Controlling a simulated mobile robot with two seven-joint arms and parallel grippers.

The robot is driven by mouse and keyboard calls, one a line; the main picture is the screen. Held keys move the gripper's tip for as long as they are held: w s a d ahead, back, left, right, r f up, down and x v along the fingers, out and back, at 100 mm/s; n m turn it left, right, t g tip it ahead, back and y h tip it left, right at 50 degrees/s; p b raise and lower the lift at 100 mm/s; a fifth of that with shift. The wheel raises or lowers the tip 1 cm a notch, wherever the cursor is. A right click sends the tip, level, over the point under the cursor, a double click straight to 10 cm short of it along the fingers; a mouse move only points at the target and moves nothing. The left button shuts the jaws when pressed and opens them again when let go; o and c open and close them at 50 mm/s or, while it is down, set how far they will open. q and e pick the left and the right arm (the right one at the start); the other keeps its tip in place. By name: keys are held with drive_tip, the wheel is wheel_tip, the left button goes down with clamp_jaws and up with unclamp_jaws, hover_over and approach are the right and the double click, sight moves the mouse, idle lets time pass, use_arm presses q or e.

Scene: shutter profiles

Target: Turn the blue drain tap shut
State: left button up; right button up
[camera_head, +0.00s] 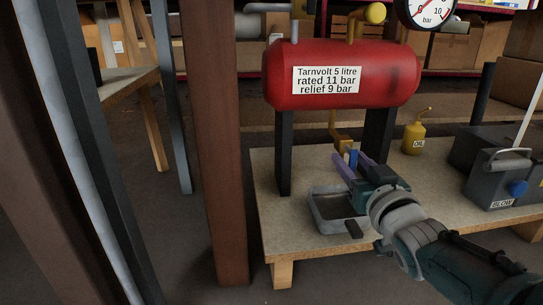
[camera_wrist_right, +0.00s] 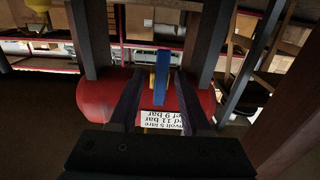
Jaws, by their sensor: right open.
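The blue drain tap (camera_head: 353,158) sits under the red air tank (camera_head: 340,75), at the lower end of a brass pipe (camera_head: 341,132). My right gripper (camera_head: 352,163) is open, with its two purple fingers on either side of the blue handle. In the right wrist view, which is upside down, the blue handle (camera_wrist_right: 161,76) stands lengthwise between the spread fingers (camera_wrist_right: 158,95). Gaps show on both sides of it, so the fingers look apart from it. My left gripper is not in view.
A grey tray (camera_head: 318,209) lies on the workbench (camera_head: 275,215) below the tap, partly behind my right gripper. Dark tank legs (camera_head: 283,155) flank the tap. A yellow oil can (camera_head: 414,138) and a dark box with a blue knob (camera_head: 500,185) stand to the right. A brown post (camera_head: 218,140) rises at left.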

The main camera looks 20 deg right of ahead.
drive_tip(key=shift+c, duration=0.2)
clamp_jaws()
idle(0.4)
